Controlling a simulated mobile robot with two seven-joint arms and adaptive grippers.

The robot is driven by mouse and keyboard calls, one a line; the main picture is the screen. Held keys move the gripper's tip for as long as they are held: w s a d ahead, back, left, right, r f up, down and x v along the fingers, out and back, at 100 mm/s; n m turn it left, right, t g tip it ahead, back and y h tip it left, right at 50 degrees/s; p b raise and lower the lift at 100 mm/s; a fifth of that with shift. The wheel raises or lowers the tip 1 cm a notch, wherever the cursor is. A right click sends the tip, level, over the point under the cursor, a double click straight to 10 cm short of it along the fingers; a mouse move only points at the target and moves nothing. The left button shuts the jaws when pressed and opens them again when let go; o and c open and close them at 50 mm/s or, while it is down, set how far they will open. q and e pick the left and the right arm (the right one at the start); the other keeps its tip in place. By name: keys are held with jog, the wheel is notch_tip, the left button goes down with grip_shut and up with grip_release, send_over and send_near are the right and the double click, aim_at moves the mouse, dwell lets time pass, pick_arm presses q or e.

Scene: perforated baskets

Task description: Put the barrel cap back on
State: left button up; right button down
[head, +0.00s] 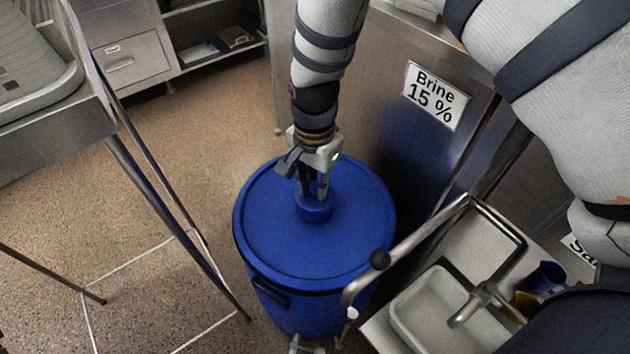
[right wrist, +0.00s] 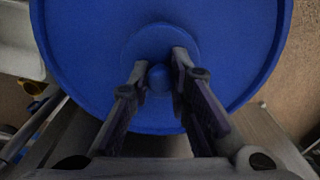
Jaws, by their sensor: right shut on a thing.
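A large blue barrel (head: 285,300) stands on the floor with a wide, flat blue top. The barrel cap (head: 314,212), a small round blue piece with a knob, is at the middle of that top. My right gripper (head: 313,192) points down and is shut on the cap's knob. In the right wrist view, the fingers (right wrist: 160,68) are on either side of the knob of the cap (right wrist: 158,78). I cannot tell whether the cap is fully seated or slightly raised.
A steel sink (head: 440,310) with a tap (head: 485,296) is close to the barrel's right. A steel cabinet labelled "Brine 15 %" (head: 435,95) stands behind. A steel table (head: 60,130) is at the left. Open floor (head: 190,170) is between table and barrel.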

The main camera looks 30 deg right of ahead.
pick_arm(q)
jog(key=shift+w+r, duration=0.1)
dwell(0.5)
dwell(0.3)
pick_arm(e)
jog(key=c, duration=1.4)
grip_release()
jog(key=shift+o, duration=0.2)
jog(key=o, duration=0.4)
jog(key=shift+r, duration=0.1)
jog(key=shift+r+p, duration=1.35)
jog(key=shift+r, duration=2.1)
pick_arm(q)
jog(key=shift+t, duration=0.7)
jog(key=w+r, duration=0.3)
jog(key=shift+w+r, duration=0.1)
pick_arm(e)
jog(key=shift+f, duration=0.1)
